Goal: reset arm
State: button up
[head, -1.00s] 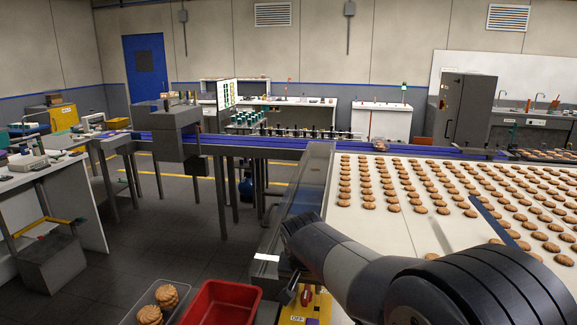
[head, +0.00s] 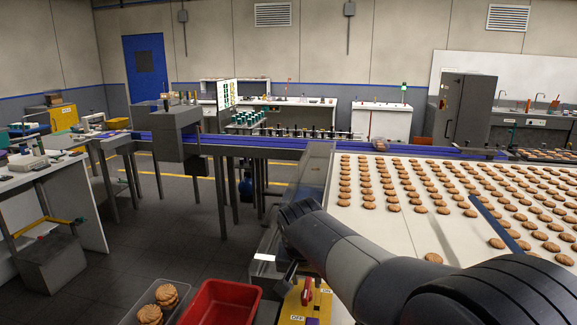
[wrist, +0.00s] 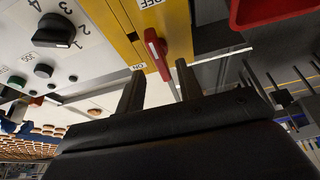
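My gripper (wrist: 159,68) shows in the wrist view with its two dark fingers apart. A red switch handle (wrist: 156,50) on a yellow panel (wrist: 122,22) appears in the gap between the fingertips. I cannot tell how far beyond them it is, but the fingers do not look closed on it. ON and OFF labels are on the panel. In the head view the red handle (head: 307,291) and yellow panel (head: 291,308) are at the bottom centre, just right of my gripper (head: 285,280), which is partly hidden by my arm.
A red bin (head: 222,288) and a clear tub with biscuits (head: 163,284) stand left of the panel. A white belt (head: 385,232) with many rows of biscuits lies on the right. A control panel with black knobs (wrist: 54,30) is beside the switch.

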aim_at(308, 285)
jog(key=x, duration=0.3)
jog(key=shift+w+f, duration=0.15)
jog(key=shift+f, duration=0.2)
jog(key=shift+r+n, duration=0.15)
jog(key=shift+n, duration=0.15)
jog(key=shift+d+n+y, duration=0.1)
jog(key=shift+n+y, duration=0.3)
jog(key=shift+n, duration=0.2)
jog(key=shift+d+n+y, duration=0.1)
jog(key=shift+n+y, duration=0.4)
jog(key=shift+n, duration=0.9)
jog(key=shift+d+n+y, duration=0.1)
jog(key=shift+n+y, duration=0.4)
jog(key=shift+n, duration=1.2)
jog(key=shift+a, duration=0.1)
